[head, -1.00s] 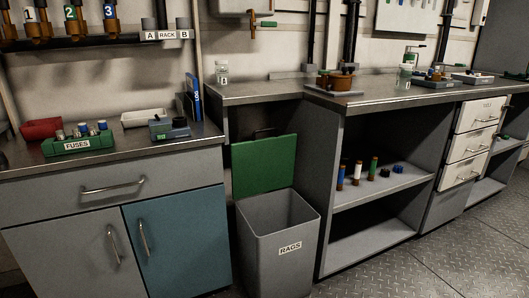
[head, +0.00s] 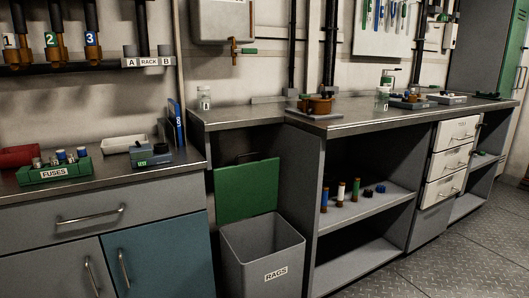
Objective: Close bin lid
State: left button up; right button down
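A grey bin (head: 262,262) with a RAGS label stands on the floor between the left cabinet and the open shelf unit. Its green lid (head: 247,190) is open and stands nearly upright at the back of the bin's rim. The bin's mouth is uncovered, and I see no rags in the part of the inside that shows. The bin's lower part is cut off by the bottom of the picture. Neither of my grippers shows in the head view.
The left cabinet (head: 60,215) with a blue door (head: 160,255) stands close beside the bin. The shelf unit (head: 365,225) stands close on its right. A metal counter (head: 225,117) overhangs behind the lid. Open floor (head: 430,270) lies at the lower right.

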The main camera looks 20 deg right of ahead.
aim_at(242, 191)
jog(key=z, duration=1.3)
jog(key=i, duration=1.75)
jog(key=u, duration=2.55)
